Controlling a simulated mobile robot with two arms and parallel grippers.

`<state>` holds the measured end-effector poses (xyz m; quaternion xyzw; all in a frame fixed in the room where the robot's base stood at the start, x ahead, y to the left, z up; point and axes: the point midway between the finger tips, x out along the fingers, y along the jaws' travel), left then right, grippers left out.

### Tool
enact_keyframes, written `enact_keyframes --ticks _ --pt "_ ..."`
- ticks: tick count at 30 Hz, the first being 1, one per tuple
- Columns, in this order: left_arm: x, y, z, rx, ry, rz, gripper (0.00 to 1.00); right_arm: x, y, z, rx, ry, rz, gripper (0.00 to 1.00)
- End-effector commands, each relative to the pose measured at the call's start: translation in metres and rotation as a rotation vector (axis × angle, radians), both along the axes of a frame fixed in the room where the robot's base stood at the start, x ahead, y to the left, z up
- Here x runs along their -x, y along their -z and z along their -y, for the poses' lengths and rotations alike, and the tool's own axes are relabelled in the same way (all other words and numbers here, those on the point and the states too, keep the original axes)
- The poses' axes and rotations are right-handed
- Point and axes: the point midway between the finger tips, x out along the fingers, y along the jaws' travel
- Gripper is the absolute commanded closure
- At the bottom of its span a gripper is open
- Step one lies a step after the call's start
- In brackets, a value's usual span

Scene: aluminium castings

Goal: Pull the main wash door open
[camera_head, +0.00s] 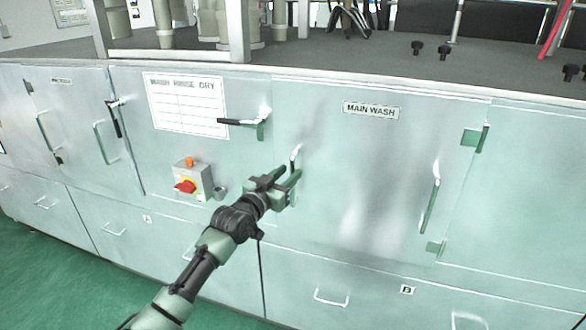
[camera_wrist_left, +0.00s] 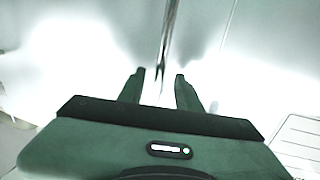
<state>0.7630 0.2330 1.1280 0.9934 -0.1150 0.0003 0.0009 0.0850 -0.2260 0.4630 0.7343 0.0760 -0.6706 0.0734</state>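The main wash door (camera_head: 375,170) is a pale metal panel with a "MAIN WASH" label (camera_head: 371,110) near its top. It looks flush with the cabinet front. A slim upright handle (camera_head: 295,157) is at its left side; its lower part is hidden by my gripper. My left gripper (camera_head: 292,180) is at this handle. In the left wrist view the two fingers (camera_wrist_left: 159,77) are apart, and the bar of the handle (camera_wrist_left: 168,35) runs down towards the gap between them. I cannot tell whether they touch it. My right gripper is not in view.
A second upright handle (camera_head: 431,197) is on the door's right part. A black lever latch (camera_head: 242,122) is left of the door's upper corner. A grey box with a red knob (camera_head: 187,185) sticks out left of my gripper. Drawers with handles (camera_head: 331,298) lie below.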

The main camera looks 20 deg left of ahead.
Motion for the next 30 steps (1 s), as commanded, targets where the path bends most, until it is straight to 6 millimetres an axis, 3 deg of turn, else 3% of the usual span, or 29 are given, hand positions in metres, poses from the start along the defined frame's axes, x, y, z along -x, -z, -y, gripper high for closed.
enact_keyframes --ticks 6,16,17,20,21,30 --pt "-0.022 0.000 0.005 0.001 0.000 -0.001 0.66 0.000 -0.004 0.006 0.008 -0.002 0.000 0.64" --pt "-0.026 0.001 0.006 0.000 0.000 -0.001 0.66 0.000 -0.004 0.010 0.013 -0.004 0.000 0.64" --pt "-0.026 0.001 0.006 0.001 0.000 -0.001 0.69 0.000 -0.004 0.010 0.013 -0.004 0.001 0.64" --pt "-0.026 0.001 0.006 0.001 0.000 -0.001 0.96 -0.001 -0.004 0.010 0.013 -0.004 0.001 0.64" --pt "-0.026 0.001 0.006 0.001 0.000 -0.001 1.00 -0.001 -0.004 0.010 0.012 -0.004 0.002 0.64" --pt "-0.025 0.001 0.006 0.001 0.000 -0.001 1.00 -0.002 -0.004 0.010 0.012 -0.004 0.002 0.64"
